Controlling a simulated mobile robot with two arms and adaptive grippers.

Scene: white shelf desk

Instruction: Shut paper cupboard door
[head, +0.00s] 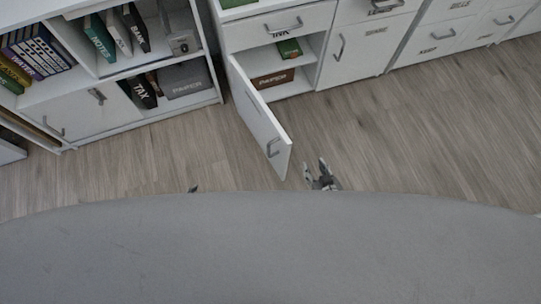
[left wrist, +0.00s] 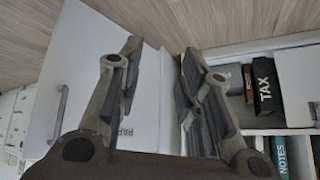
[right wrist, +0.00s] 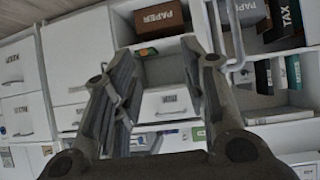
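The white paper cupboard door (head: 259,115) stands swung open into the room, its handle (head: 272,147) near the free edge. In the left wrist view the door (left wrist: 88,65) fills the middle behind the fingers, with part of its label and its handle (left wrist: 61,115) showing. My left gripper (left wrist: 157,75) is open and empty; only a tip shows in the head view, left of the door. My right gripper (head: 318,172) is open and empty, just right of the door's free edge. In the right wrist view its spread fingers (right wrist: 160,65) face the open cupboard.
The open cupboard holds a brown paper box (head: 273,79) and a green item (head: 289,48). A white bookshelf (head: 110,75) stands to the left, and more drawers and cupboards (head: 440,35) run along the right. Wooden floor (head: 400,140) is clear in front.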

